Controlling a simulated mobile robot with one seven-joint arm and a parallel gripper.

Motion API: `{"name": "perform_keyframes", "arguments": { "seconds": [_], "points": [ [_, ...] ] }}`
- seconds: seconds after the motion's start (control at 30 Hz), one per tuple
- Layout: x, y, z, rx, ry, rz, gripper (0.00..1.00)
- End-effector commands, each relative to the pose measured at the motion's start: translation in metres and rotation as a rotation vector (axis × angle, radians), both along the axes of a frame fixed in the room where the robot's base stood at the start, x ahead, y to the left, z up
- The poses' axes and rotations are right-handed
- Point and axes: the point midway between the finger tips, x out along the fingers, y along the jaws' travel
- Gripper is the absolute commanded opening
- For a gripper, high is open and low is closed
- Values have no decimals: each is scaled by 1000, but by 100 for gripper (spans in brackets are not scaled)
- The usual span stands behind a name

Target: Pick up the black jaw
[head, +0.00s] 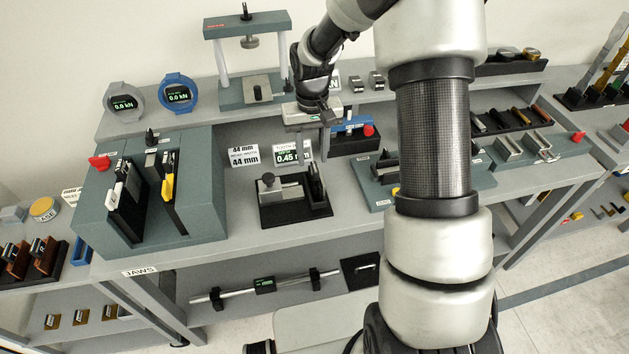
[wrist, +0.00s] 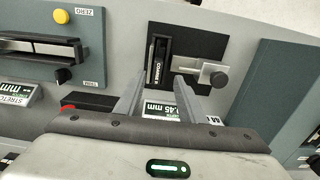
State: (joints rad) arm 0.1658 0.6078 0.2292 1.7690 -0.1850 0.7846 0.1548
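A black jaw piece (head: 316,186) stands upright in the right part of a black tray (head: 296,212) on the bench. In the wrist view this black jaw (wrist: 158,54) shows white lettering and lies just beyond my fingertips. Other dark jaws (head: 128,190) sit in slots of the grey-green block at left, with white and yellow tabs. My gripper (head: 318,136) is above and behind the tray. In the wrist view its fingers (wrist: 160,78) are apart with nothing held between them.
A grey clamp-like gauge (head: 281,190) with a knob shares the tray. A small display (head: 292,154) stands behind it. A grey-green fixture (head: 380,190) is to the right, and the large jaw block (head: 95,215) is to the left. A press (head: 250,90) stands on the rear shelf.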

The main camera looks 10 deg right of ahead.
Motion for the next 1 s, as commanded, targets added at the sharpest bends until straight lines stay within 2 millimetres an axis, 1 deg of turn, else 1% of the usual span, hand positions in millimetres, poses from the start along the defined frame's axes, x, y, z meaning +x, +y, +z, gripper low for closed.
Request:
{"name": "perform_keyframes", "arguments": {
  "seconds": [0.07, 0.3, 0.43, 0.63, 0.67, 0.8, 0.87, 1.0],
  "points": [
    [-1, -1, -8, 0, 4, -1, 36],
    [-2, -4, -43, 1, 4, 0, 36],
    [-2, -4, -51, 0, 2, -1, 36],
    [-2, -4, -51, 0, 1, 0, 36],
    [-2, -4, -51, 0, 1, 0, 33],
    [-1, -4, -51, 0, 1, 0, 9],
    [-1, -4, -51, 0, 1, 0, 0],
    [-1, -4, -51, 0, 1, 0, 0]
  ]
}}
